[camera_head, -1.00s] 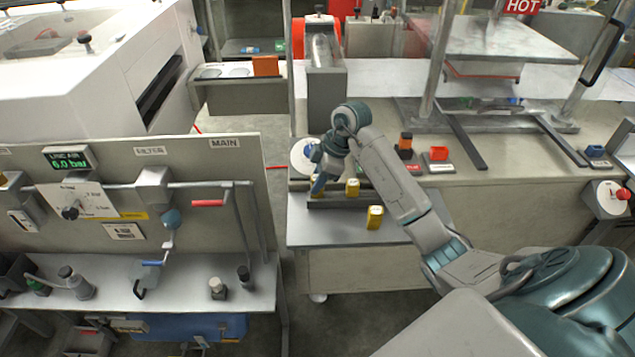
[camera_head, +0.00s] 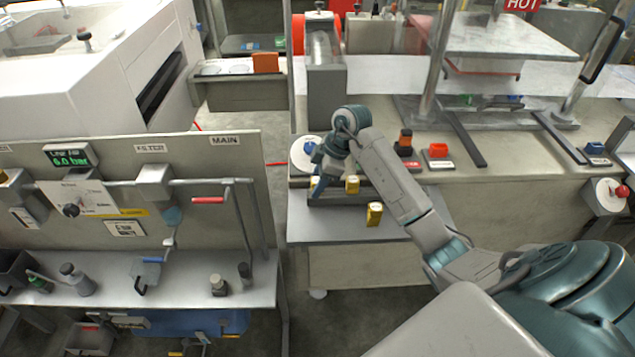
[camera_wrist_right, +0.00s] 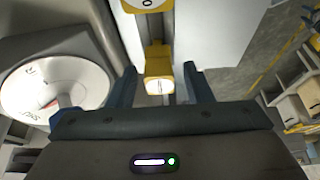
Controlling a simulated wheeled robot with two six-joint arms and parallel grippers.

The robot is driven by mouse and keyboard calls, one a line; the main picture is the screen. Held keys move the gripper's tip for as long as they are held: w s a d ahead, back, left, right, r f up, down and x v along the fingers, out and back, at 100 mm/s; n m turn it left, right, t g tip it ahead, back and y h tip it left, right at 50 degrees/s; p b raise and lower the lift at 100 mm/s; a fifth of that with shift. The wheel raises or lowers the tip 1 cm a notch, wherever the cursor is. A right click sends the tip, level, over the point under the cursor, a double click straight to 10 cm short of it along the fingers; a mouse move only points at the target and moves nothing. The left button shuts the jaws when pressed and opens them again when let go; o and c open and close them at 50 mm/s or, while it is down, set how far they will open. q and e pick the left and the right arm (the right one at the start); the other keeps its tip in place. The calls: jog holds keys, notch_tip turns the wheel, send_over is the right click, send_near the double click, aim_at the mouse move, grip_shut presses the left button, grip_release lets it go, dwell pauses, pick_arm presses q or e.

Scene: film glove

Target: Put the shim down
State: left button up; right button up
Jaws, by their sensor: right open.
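A yellow block (camera_head: 314,183), which I take as the shim, stands in a low dark rack (camera_head: 334,199) on a grey side shelf. My right gripper (camera_wrist_right: 159,75) is open, with its two blue fingers on either side of that block (camera_wrist_right: 158,68), with a gap at each side. In the head view the right gripper (camera_head: 317,172) is just above the rack's left end and partly hides the block. A second yellow block (camera_head: 352,184) stands at the rack's right part. A third, marked yellow block (camera_head: 374,213) is on the shelf in front. My left gripper does not show.
A white round dial (camera_head: 302,152) is close behind the gripper, and shows large in the wrist view (camera_wrist_right: 58,90). A grey post-like housing (camera_head: 326,95) stands behind. The grey shelf (camera_head: 325,229) is clear at its front left.

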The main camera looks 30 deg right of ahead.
jog(key=b+v, duration=0.2)
jog(key=v, duration=0.9)
jog(key=shift+r, duration=0.3)
